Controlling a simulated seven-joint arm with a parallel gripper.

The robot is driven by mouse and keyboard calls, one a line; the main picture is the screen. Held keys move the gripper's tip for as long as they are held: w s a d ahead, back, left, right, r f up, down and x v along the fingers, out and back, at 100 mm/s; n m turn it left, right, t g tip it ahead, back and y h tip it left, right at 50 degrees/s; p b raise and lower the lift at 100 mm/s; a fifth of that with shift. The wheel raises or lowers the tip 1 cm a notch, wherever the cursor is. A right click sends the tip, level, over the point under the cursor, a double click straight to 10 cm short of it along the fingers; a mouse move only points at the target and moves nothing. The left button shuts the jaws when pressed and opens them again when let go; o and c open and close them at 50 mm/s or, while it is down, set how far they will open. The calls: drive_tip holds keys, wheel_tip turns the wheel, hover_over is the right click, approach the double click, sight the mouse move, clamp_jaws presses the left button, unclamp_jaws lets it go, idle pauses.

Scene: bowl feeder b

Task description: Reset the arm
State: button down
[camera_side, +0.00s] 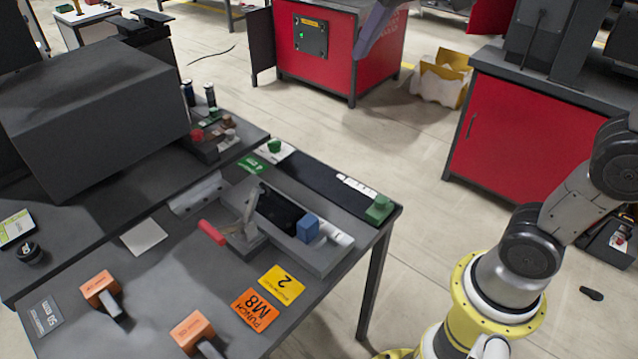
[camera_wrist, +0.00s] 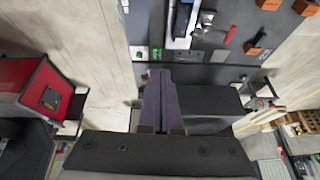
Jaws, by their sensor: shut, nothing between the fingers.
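My gripper (camera_wrist: 160,76) shows in the wrist view as two purple-grey fingers, closed together with nothing between them. A purple-grey part at the top of the side view seems to be part of it, high above the floor and clear of the workbench. My arm's lower links rise at the right of the side view; the rest of the arm is out of frame. The grey workbench (camera_side: 167,285) is at the lower left in the side view. It lies beyond my fingers, at the top of the wrist view.
On the bench are a red-handled clamp (camera_side: 212,232), a blue block (camera_side: 308,228), orange-headed tools (camera_side: 192,331), label cards (camera_side: 281,285) and a large dark box (camera_side: 90,115). Red cabinets (camera_side: 520,135) stand behind and at right. Open floor (camera_side: 370,150) lies between.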

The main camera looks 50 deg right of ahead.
drive_tip(key=s+d+f, duration=0.1)
drive_tip(key=s+f, duration=1.3)
drive_tip(key=s, duration=0.2)
drive_tip(key=shift+s+n+t, duration=0.25)
drive_tip(key=shift+n+t, duration=0.05)
drive_tip(key=shift+f, duration=0.1)
